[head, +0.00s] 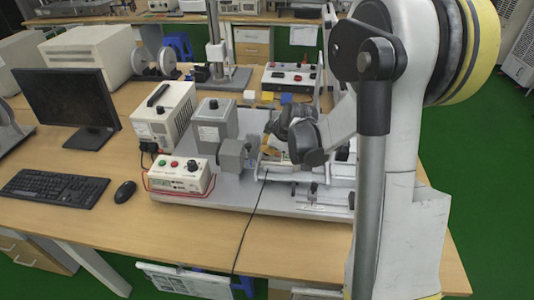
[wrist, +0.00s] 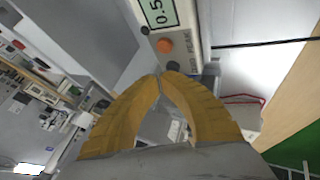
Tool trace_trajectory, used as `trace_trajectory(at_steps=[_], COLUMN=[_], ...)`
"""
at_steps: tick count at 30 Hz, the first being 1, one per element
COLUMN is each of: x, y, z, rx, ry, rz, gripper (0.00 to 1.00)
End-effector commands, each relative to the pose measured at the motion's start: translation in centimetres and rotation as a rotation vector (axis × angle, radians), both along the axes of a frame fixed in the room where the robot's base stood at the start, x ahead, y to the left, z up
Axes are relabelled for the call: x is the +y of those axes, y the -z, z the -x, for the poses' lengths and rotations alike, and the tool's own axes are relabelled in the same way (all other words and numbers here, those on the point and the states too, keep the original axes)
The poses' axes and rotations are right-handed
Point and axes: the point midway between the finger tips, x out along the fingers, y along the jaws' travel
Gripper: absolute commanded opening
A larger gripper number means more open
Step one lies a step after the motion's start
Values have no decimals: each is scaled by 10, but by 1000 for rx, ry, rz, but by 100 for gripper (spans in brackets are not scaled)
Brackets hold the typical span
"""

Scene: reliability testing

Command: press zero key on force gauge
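The force gauge (wrist: 198,25) is at the top of the wrist view, turned sideways. Its green display (wrist: 160,12) reads about 0.5, cut off by the frame edge. Below the display are an orange key (wrist: 165,46) and a dark key (wrist: 172,65), with small lettering beside them; "PEAK" is legible, the rest is unclear. Another dark key (wrist: 145,31) sits to the left. My gripper (wrist: 160,75) has yellow-orange fingers whose tips meet, with nothing between them. The tips appear just below the orange and dark keys; contact cannot be told. In the head view my arm hides the gauge.
A white control box (head: 180,177) with red and green buttons stands left of the grey test rig (head: 215,120). A black cable (head: 250,215) hangs over the table's front edge. A monitor (head: 70,98), keyboard (head: 52,188) and mouse (head: 125,191) are at left.

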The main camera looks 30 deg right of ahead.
Motion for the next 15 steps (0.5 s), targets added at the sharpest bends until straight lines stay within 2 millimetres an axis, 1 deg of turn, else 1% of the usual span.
trace_trajectory(at_steps=[15], x=[0], y=[7], z=[0], rx=[0], ry=[0], rz=[0], gripper=[0])
